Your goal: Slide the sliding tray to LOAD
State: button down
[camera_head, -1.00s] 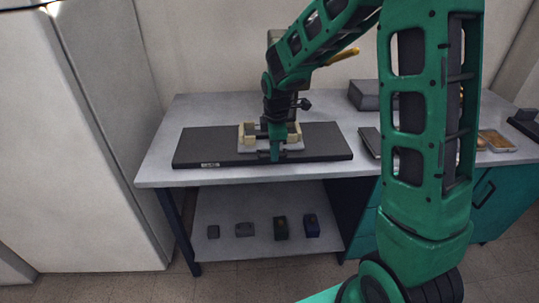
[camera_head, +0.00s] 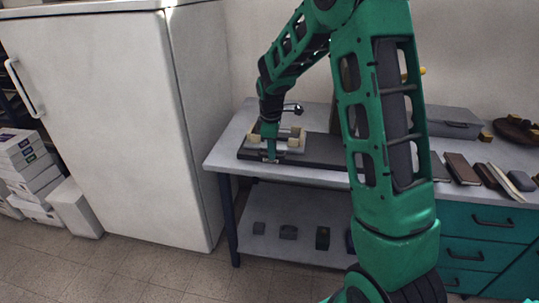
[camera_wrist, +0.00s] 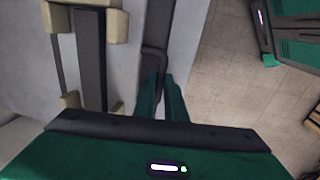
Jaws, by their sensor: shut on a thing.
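The sliding tray (camera_head: 292,149) is a pale plate with beige corner blocks, on a long dark base (camera_head: 325,152) on the bench. It is at the left end of that base. My gripper (camera_head: 270,153) is at its front edge. In the wrist view my green fingertips (camera_wrist: 161,92) are shut on the tray's dark handle (camera_wrist: 153,62), beside the pale plate (camera_wrist: 122,70). The base's right part is hidden behind my arm. I cannot read any LOAD marking; the base's front left is partly covered by my gripper.
A tall white cabinet (camera_head: 105,120) stands left of the bench (camera_head: 222,152). Several small blocks sit on the lower shelf (camera_head: 280,250). Books (camera_head: 462,168) and a grey case (camera_head: 450,123) lie on the bench to the right. White boxes (camera_head: 28,165) are stacked at far left.

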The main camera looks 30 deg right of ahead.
jog(key=shift+w+a+r, duration=0.2)
jog(key=shift+w+a, duration=0.05)
jog(key=shift+w, duration=0.05)
jog(key=shift+a, duration=0.1)
jog(key=c, duration=1.8)
grip_release()
jog(key=shift+f, duration=0.1)
jog(key=r, duration=0.3)
jog(key=s+r, duration=0.1)
jog(key=r, duration=0.3)
jog(key=a+r, duration=0.1)
jog(key=r, duration=0.2)
jog(key=shift+s+r, duration=0.3)
